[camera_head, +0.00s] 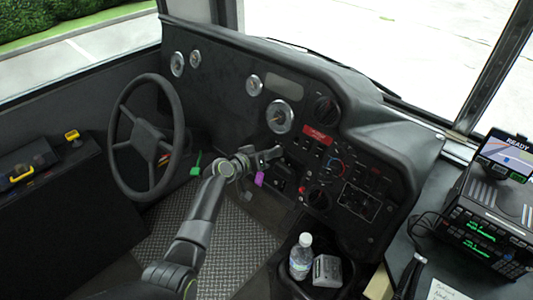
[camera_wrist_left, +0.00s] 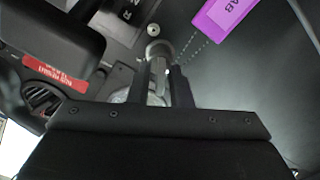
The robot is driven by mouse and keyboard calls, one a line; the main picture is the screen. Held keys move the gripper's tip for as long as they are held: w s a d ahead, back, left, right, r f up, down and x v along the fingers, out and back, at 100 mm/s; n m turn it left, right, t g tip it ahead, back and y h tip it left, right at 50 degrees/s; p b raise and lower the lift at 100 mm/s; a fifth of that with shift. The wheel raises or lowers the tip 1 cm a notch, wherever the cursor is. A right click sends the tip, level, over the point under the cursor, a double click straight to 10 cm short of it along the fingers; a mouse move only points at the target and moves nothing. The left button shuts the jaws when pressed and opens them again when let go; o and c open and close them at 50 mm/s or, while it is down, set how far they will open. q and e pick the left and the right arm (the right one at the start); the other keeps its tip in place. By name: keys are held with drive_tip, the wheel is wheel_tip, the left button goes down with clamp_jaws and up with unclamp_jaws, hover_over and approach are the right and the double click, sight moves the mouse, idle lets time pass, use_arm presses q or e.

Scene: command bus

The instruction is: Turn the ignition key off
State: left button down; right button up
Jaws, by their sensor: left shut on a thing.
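The ignition key (camera_wrist_left: 159,72) is a small grey metal piece between the fingers of my left gripper (camera_wrist_left: 163,80) in the left wrist view. My left gripper (camera_head: 268,157) is shut on it at the dashboard, right of the steering wheel. A round metal ignition lock (camera_wrist_left: 158,48) shows just beyond the fingertips. A purple tag (camera_head: 259,179) hangs just below the gripper on a beaded chain; the tag also shows in the left wrist view (camera_wrist_left: 226,13). The fingers partly hide the key, so its turn angle is unclear. My right gripper is not in view.
The steering wheel (camera_head: 147,137) stands left of my left arm. The dashboard (camera_head: 225,95) carries gauges, knobs and a red label (camera_head: 317,135). A water bottle (camera_head: 301,257) stands in the console at lower right. A radio unit (camera_head: 490,220) sits far right.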

use_arm(q)
drive_tip(key=shift+n, duration=0.4)
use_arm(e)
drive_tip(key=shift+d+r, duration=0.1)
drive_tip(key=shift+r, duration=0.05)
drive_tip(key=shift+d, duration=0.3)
use_arm(q)
drive_tip(key=c, duration=1.6)
unclamp_jaws()
drive_tip(key=shift+o, duration=0.2)
drive_tip(key=shift+a, duration=0.1)
drive_tip(key=p+v, duration=0.1)
drive_tip(key=v, duration=1.6)
drive_tip(key=shift+s, duration=0.25)
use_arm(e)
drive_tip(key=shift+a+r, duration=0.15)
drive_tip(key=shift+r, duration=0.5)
